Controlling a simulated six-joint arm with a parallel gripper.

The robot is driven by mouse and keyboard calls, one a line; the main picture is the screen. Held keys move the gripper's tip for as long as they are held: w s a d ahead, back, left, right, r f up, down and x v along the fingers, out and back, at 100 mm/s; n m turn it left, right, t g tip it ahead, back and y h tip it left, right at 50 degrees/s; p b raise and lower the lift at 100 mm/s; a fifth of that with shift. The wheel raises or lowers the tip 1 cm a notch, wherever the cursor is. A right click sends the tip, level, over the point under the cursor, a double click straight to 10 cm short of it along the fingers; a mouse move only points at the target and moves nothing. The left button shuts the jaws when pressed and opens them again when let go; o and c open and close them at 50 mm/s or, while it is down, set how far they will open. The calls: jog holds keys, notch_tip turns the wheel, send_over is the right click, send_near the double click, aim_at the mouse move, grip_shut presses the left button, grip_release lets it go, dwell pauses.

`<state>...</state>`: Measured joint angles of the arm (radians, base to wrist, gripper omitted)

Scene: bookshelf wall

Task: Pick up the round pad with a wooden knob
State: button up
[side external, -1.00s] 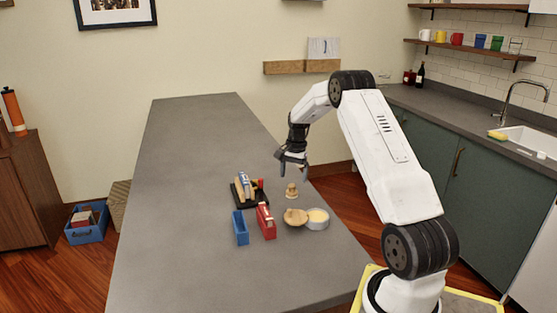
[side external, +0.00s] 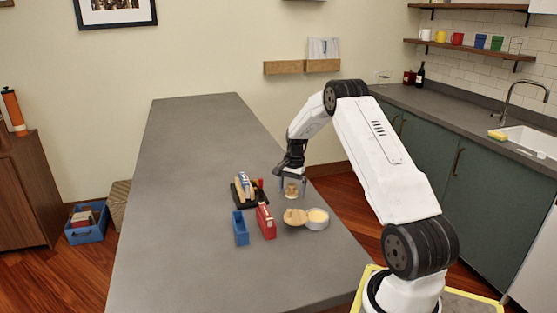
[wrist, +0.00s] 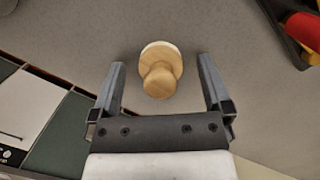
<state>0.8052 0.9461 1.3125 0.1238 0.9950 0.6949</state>
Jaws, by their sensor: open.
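The round pad (wrist: 172,50) with its wooden knob (wrist: 159,80) stands on the grey table. In the wrist view it lies between and just beyond the fingertips of my gripper (wrist: 160,62). The knob points toward the camera, and no contact with the fingers shows. In the side external view the pad and knob (side external: 291,192) sit right under my gripper (side external: 294,181), partly covered by its fingers. The fingers are apart with nothing held.
A black tray (side external: 237,200) with several items stands left of the pad. In front are a blue box (side external: 240,228), a red box (side external: 266,221), a wooden lid (side external: 295,216) and a round tin (side external: 317,224). The table's far left is clear.

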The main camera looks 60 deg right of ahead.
jog(key=c, duration=1.3)
jog(key=shift+r, duration=0.2)
jog(key=shift+c, duration=0.2)
jog(key=shift+r, duration=0.6)
jog(key=s+a+r, duration=0.8)
jog(key=s+r, duration=0.3)
jog(key=shift+a+r, duration=0.2)
jog(key=shift+s, duration=0.1)
